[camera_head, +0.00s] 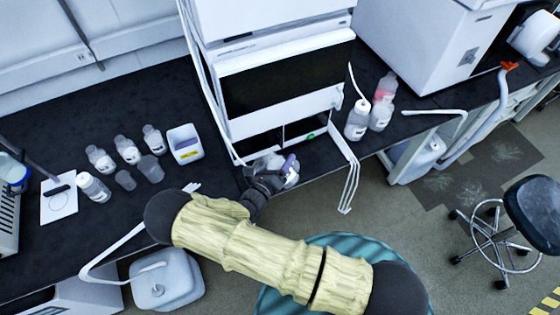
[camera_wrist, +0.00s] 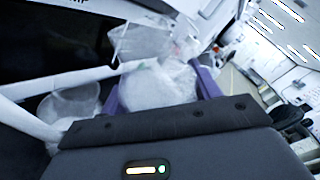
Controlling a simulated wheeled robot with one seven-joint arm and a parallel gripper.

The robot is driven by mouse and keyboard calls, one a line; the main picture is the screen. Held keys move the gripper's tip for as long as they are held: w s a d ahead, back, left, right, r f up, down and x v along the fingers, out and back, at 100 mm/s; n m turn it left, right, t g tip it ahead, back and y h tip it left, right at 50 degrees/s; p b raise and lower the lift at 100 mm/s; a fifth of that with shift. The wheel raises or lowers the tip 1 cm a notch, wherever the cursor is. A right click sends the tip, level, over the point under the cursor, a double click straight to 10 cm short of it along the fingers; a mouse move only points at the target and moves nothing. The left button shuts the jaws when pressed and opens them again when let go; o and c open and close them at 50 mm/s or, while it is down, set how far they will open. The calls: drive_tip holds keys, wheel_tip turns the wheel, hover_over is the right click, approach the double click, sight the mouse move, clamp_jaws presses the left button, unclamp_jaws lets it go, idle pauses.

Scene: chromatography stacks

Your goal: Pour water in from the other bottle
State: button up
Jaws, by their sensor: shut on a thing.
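My gripper (camera_head: 284,168) is at the front of the instrument stack, low over the bench edge. It is shut on a translucent whitish bottle (camera_head: 291,179). In the wrist view the bottle (camera_wrist: 157,88) sits between the two purple fingers, and its lower part is hidden by the gripper body. I cannot tell its tilt or how much water it holds. A clear bottle with a white label (camera_head: 357,120) stands right of the stack. Beside it is another bottle (camera_head: 381,112), with a pink-capped bottle (camera_head: 386,86) just behind.
The white instrument stack (camera_head: 285,60) has thin tubes hanging at its front right. Several small bottles (camera_head: 127,149), two dark cups (camera_head: 151,168) and a white box (camera_head: 185,143) stand on the left bench. A stool (camera_head: 530,215) stands on the floor at right.

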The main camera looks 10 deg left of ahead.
drive_tip(key=shift+s+a, duration=0.1)
drive_tip(key=shift+d+f+n, duration=0.2)
drive_tip(key=shift+f+n, duration=0.2)
drive_tip(key=shift+n, duration=0.1)
drive_tip(key=shift+a+b, duration=0.1)
drive_tip(key=shift+b, duration=0.25)
drive_tip(key=shift+f+n, duration=0.4)
drive_tip(key=shift+n, duration=0.1)
drive_tip(key=shift+n, duration=0.6)
